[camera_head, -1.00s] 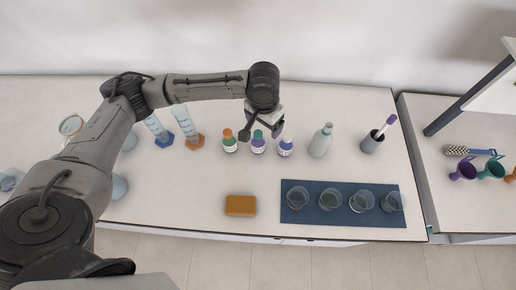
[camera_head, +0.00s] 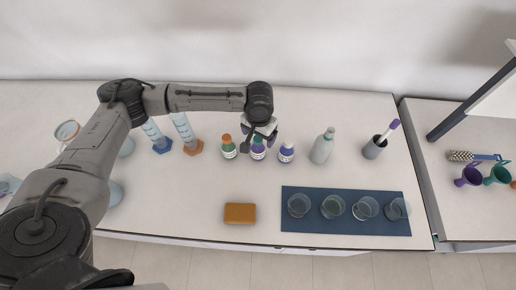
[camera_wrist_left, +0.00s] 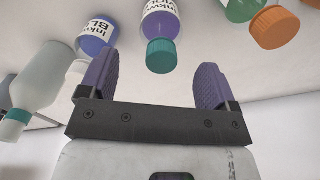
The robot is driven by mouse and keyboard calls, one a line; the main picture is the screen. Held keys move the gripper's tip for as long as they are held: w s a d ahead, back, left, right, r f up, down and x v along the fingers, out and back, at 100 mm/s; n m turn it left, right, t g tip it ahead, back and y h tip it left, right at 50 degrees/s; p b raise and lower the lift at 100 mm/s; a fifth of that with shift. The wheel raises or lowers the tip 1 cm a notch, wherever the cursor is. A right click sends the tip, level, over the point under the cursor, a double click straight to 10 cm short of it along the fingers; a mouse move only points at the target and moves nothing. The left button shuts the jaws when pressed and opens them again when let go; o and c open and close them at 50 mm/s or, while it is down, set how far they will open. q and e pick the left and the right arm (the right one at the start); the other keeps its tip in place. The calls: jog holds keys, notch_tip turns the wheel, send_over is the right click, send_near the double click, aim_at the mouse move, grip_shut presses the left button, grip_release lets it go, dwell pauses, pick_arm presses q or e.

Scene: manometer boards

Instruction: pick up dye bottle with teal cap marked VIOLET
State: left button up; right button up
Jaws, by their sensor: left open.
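The dye bottle with the teal cap (camera_head: 258,153) stands in the middle of a short row on the table. In the left wrist view its violet body (camera_wrist_left: 161,22) carries a partly cut-off label, and its teal cap points toward my jaws. My left gripper (camera_head: 259,142) is open right over this bottle and partly hides its cap. In the wrist view, the two purple fingers of this gripper (camera_wrist_left: 155,78) are spread, with the cap ahead of the gap between them and nothing gripped. My right gripper is not in view.
A pale larger bottle (camera_head: 321,148) stands farther right. An orange block (camera_head: 240,213) and a blue mat (camera_head: 300,226) with glass beakers lie nearer the front.

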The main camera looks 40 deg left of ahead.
aim_at(258, 148)
pick_arm(q)
jog(key=shift+f, duration=2.5)
jog(key=shift+c, duration=0.4)
jog(key=c, duration=1)
jog(key=shift+r, duration=0.1)
